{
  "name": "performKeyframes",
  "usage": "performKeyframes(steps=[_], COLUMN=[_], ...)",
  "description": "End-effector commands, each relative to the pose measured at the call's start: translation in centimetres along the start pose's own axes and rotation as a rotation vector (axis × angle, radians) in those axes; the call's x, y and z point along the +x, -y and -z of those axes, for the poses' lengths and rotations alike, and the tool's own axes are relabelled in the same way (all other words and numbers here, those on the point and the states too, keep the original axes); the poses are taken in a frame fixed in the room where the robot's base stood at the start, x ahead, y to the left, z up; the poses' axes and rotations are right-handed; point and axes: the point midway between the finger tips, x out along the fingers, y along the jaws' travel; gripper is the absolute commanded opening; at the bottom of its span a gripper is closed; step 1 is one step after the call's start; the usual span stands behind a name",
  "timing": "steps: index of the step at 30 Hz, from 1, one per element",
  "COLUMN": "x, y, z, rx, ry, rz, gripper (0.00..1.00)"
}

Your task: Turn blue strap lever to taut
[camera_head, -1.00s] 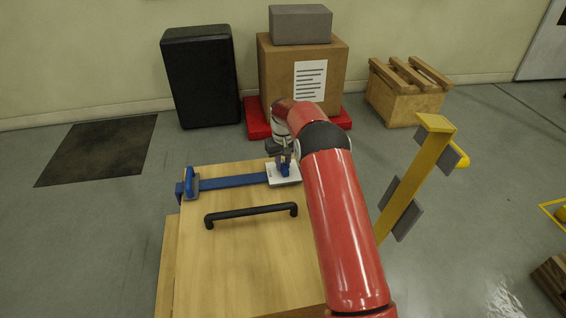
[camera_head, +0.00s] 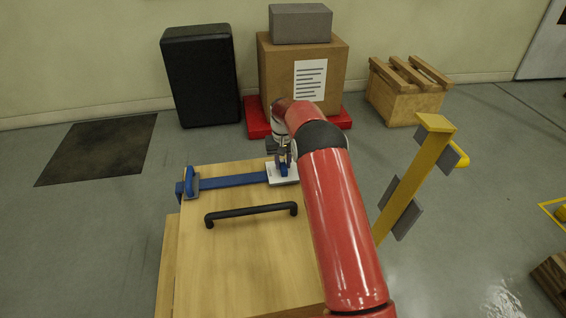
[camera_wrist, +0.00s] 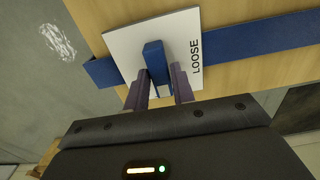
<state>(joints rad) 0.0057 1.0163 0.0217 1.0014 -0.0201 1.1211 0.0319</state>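The blue strap lever (camera_wrist: 155,60) stands on a white plate (camera_wrist: 120,42) that carries the word LOOSE at its right in the wrist view. A blue strap (camera_wrist: 255,38) passes under the plate across a wooden crate top. My gripper (camera_wrist: 160,84) has its two purple fingers on either side of the lever's near part, apart, with a narrow gap visible. I cannot tell whether either finger touches it. In the head view my gripper (camera_head: 284,158) is over the plate (camera_head: 283,178), and the lever (camera_head: 284,169) is partly hidden by it.
A black bar handle (camera_head: 251,214) is on the wooden top (camera_head: 250,265) in front of the strap. A blue buckle (camera_head: 191,182) is at the strap's left end. A yellow post (camera_head: 408,185) with grey plates stands at the right. Boxes stand behind.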

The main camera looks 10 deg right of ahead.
Motion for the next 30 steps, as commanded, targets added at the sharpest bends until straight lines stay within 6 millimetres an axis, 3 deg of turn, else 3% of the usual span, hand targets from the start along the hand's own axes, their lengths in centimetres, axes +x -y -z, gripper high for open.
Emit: performKeyframes(steps=[4, 14, 24, 30], x=[0.0, -0.5, -6.0, -7.6], y=[0.0, 0.0, 0.0, 0.0], z=[0.0, 0.0, 0.0, 0.0], rx=[-0.001, -0.002, -0.002, -0.002], ry=[0.001, 0.001, -0.001, 0.002], rz=[0.0, 0.0, 0.0, 0.0], gripper=[0.42, 0.42, 0.42, 0.42])
